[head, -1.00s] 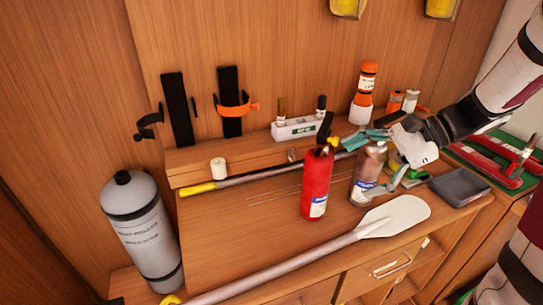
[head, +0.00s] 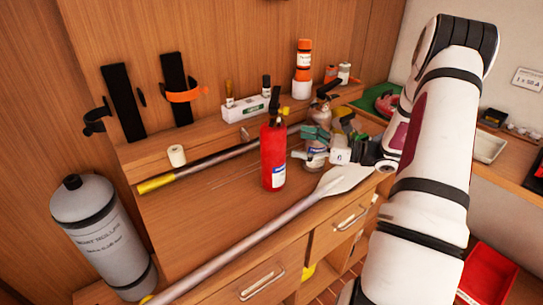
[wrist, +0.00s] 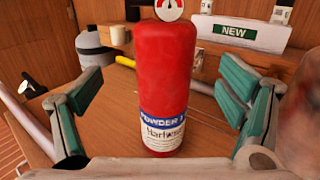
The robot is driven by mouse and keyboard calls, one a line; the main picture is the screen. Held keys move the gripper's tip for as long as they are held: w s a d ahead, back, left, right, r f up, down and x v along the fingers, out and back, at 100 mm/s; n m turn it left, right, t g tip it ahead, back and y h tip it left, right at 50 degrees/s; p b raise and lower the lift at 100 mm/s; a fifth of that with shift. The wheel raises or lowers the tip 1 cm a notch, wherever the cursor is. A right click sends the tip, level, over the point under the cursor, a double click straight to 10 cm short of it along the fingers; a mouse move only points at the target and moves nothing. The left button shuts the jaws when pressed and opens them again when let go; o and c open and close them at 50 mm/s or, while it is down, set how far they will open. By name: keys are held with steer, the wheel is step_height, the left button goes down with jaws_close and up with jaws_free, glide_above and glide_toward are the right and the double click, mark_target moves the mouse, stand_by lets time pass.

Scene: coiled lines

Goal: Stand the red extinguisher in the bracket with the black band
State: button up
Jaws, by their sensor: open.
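The red extinguisher (head: 273,158) stands upright on the bench, with a black handle on top. In the wrist view the extinguisher (wrist: 165,75) fills the middle, its label facing me. My gripper (head: 312,146) is just right of it in the head view. In the wrist view its teal fingers are spread wide on either side of the extinguisher, with gaps visible and nothing held. The bracket with the black band (head: 97,120) is on the back panel at far left, its band open beside a black backplate (head: 125,104). It looks empty.
The orange-band bracket (head: 183,94) is to its right. A silver extinguisher (head: 316,155) stands close behind my gripper, partly hidden. A paddle (head: 260,230) lies along the front and a yellow-ended pole (head: 200,163) behind. A white tape roll (head: 177,155) sits on the ledge.

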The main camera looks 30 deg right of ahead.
mark_target(273, 136)
steer(key=shift+d+p+x, duration=0.25)
steer(key=shift+p+x, duration=0.35)
steer(key=shift+x, duration=3.8)
steer(key=shift+w+f, duration=0.15)
steer(key=c, duration=1.7)
steer(key=shift+r, duration=0.2)
steer(key=c, duration=0.4)
steer(key=shift+o, duration=0.2)
